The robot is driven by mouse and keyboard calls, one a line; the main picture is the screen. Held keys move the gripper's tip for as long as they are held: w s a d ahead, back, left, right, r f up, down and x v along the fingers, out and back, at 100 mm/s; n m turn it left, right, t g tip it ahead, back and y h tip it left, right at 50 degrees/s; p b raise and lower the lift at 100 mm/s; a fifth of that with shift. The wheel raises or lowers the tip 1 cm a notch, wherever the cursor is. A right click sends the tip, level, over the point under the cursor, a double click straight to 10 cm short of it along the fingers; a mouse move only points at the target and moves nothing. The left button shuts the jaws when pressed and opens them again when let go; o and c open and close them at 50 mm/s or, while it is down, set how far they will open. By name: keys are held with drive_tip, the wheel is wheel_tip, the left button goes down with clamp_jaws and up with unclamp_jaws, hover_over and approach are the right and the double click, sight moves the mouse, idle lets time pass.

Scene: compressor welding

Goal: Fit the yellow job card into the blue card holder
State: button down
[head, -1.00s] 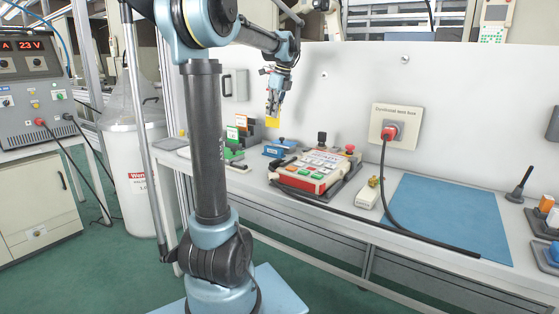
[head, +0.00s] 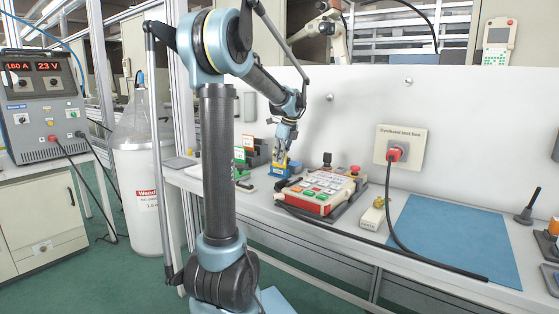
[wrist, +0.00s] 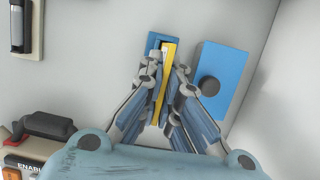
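My gripper (head: 281,160) points down at the bench by the back wall, directly over the blue card holder (head: 277,172). In the wrist view my gripper (wrist: 164,78) is shut on the yellow job card (wrist: 170,50), seen edge-on as a thin upright strip between the fingers. The blue card holder (wrist: 154,40) lies under the far end of the card. The card lines up with the holder's length, a little tilted. The fingers cover much of the holder. How deep the card sits in the slot cannot be told.
A blue block with a black knob (wrist: 228,70) stands close right of the holder. A red and white control panel (head: 312,194) is right of my gripper. A green holder with cards (head: 250,155) stands to the left.

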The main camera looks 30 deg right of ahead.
drive_tip(key=shift+f, duration=0.2)
drive_tip(key=c, duration=1.8)
unclamp_jaws()
drive_tip(key=v, duration=1.2)
drive_tip(key=s+a+f+n, duration=0.25)
drive_tip(key=a+n, duration=0.25)
drive_tip(key=a, duration=0.4)
drive_tip(key=s+a+f+n, duration=0.1)
drive_tip(key=a+f+n, duration=0.35)
drive_tip(key=a, duration=0.45)
drive_tip(key=s+a+f+n, duration=0.15)
drive_tip(key=a+n, duration=0.35)
drive_tip(key=a, duration=0.5)
drive_tip(key=s+a+f+n, duration=0.7)
drive_tip(key=f+n, duration=0.1)
drive_tip(key=f, duration=0.2)
drive_tip(key=s+a+f+n+h, duration=0.1)
drive_tip(key=s+a+f+n, duration=0.5)
drive_tip(key=s+f+n, duration=0.2)
wheel_tip(320, 180, down, 2)
drive_tip(key=shift+a+f+n+g, duration=0.1)
drive_tip(key=shift+a+n+g, duration=0.25)
drive_tip(key=shift+n, duration=0.3)
